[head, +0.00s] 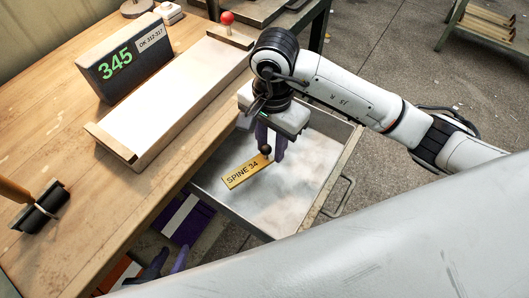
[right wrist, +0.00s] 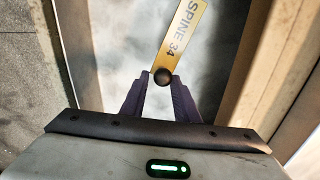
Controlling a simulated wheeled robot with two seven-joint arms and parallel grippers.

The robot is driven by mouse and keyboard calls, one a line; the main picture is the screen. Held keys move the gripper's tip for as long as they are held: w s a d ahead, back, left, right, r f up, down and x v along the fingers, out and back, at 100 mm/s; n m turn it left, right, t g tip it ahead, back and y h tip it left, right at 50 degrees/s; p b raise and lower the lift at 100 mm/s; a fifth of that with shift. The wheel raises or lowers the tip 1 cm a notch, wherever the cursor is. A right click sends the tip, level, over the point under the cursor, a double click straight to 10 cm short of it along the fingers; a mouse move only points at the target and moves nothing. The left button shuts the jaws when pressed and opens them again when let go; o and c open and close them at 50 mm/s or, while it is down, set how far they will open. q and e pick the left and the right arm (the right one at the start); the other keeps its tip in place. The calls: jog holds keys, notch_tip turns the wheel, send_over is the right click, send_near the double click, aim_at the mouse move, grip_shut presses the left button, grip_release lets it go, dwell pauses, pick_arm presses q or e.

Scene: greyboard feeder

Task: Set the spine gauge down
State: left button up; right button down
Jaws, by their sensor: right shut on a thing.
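The spine gauge (head: 241,174) is a flat yellow bar marked "SPINE 34" with a dark round knob at one end. My right gripper (head: 268,152) is shut on that knob, over the open metal drawer (head: 285,203). In the right wrist view the gauge (right wrist: 181,38) extends away from the fingertips (right wrist: 163,80), with the pale drawer floor behind it. I cannot tell whether the bar touches the floor. My left gripper (head: 169,258) shows at the bottom left, its purple fingers apart and empty, partly hidden by my own body.
A red ball knob (head: 227,17) stands behind. The drawer has a handle (head: 343,197). The drawer floor around the gauge looks clear.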

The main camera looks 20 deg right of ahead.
aim_at(270, 166)
jog(key=shift+w+f, duration=0.1)
jog(key=shift+f, duration=2.6)
jog(key=c, duration=1.4)
grip_release()
jog(key=shift+f, duration=0.1)
jog(key=shift+o, duration=0.2)
notch_tip(270, 166, up, 12)
